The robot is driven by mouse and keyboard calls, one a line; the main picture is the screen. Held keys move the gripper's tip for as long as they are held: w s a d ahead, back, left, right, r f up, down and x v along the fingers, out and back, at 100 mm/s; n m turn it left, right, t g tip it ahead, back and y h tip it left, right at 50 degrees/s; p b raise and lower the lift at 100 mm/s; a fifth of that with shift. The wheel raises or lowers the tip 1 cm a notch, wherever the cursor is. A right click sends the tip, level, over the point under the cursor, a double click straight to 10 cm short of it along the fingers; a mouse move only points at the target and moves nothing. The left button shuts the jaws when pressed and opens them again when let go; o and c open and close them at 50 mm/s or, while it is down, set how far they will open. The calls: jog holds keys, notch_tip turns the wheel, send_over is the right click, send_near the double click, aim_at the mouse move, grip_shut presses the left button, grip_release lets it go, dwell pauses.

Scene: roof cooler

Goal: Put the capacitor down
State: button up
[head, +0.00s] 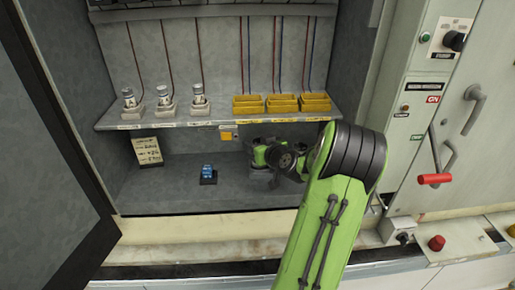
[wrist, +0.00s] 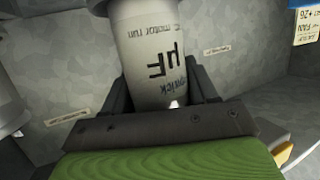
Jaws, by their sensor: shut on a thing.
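The capacitor (wrist: 155,50) is a pale grey cylinder with black "µF" and "motor run" lettering, upside down in the wrist view. My gripper (wrist: 160,92) is shut on it, with dark fingers on both sides of its body. The capacitor's near end is hidden behind the gripper's dark plate. In the head view my gripper (head: 262,179) is low inside the cabinet, under the shelf, right of the blue part. The capacitor cannot be made out clearly there, and I cannot tell whether it touches the floor.
The shelf (head: 215,123) above holds three pale parts in sockets (head: 166,104) and three yellow bins (head: 283,103). A blue part on a black base (head: 208,175) and a note card (head: 147,151) stand below. Cabinet floor between card and blue part is clear.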

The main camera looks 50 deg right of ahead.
notch_tip(320, 180, down, 2)
jog(key=shift+s+r, duration=0.1)
jog(key=shift+r, duration=0.05)
jog(key=o, duration=1.3)
